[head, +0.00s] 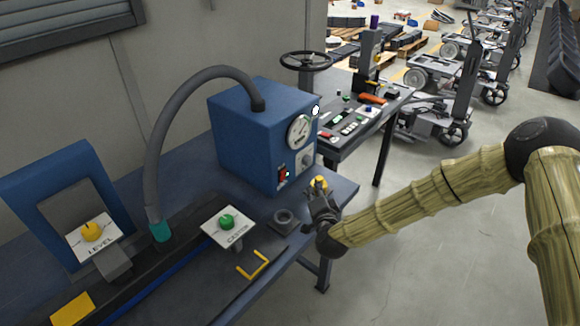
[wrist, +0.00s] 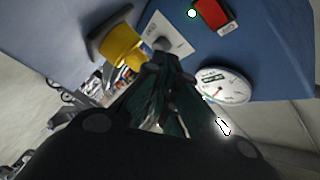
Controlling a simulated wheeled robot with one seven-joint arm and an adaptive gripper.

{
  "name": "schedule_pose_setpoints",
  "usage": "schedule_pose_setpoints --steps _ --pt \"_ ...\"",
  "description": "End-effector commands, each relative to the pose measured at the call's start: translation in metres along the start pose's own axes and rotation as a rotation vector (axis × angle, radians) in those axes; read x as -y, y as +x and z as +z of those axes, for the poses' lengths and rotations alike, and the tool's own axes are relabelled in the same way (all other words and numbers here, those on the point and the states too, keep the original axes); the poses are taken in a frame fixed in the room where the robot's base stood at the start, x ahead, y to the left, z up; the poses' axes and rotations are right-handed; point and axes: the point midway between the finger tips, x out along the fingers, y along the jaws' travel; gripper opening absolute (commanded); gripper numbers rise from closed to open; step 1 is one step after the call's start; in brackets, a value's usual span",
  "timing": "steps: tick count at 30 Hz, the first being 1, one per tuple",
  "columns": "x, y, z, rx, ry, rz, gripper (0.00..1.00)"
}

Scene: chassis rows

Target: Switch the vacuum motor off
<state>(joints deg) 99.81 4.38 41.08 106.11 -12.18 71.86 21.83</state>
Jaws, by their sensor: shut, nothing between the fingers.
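The vacuum motor housing is a blue box (head: 240,135) on the workbench, with a grey hose rising from its top. Its front carries a round gauge (head: 299,131) and a red switch (head: 282,173) with a small green spot beside it. The wrist view shows the red switch (wrist: 212,14) at the top and the gauge (wrist: 222,86) at right. My gripper (head: 321,193) is shut and empty, in front of the box's lower right; its fingertips (wrist: 160,65) appear apart from the switch. A yellow knob (wrist: 120,47) is left of the fingertips. I cannot tell the switch's position.
The grey hose (head: 163,140) arches left to the bench. A CENTER plate (head: 228,228) with a green knob and a LEVEL plate (head: 93,237) with a yellow knob stand there. A second bench (head: 340,148) stands behind.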

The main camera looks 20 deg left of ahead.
Motion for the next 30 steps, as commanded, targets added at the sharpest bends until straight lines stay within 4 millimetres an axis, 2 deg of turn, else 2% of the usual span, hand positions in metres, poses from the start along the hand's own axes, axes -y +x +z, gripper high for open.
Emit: schedule_pose_setpoints --steps 6,11,30 --pt "-0.005 -0.003 -0.010 -0.013 0.002 0.007 0.00" --pt "-0.006 -0.001 -0.010 -0.014 0.002 0.008 0.00" --pt "0.026 0.044 0.025 -0.010 0.002 0.005 0.00"
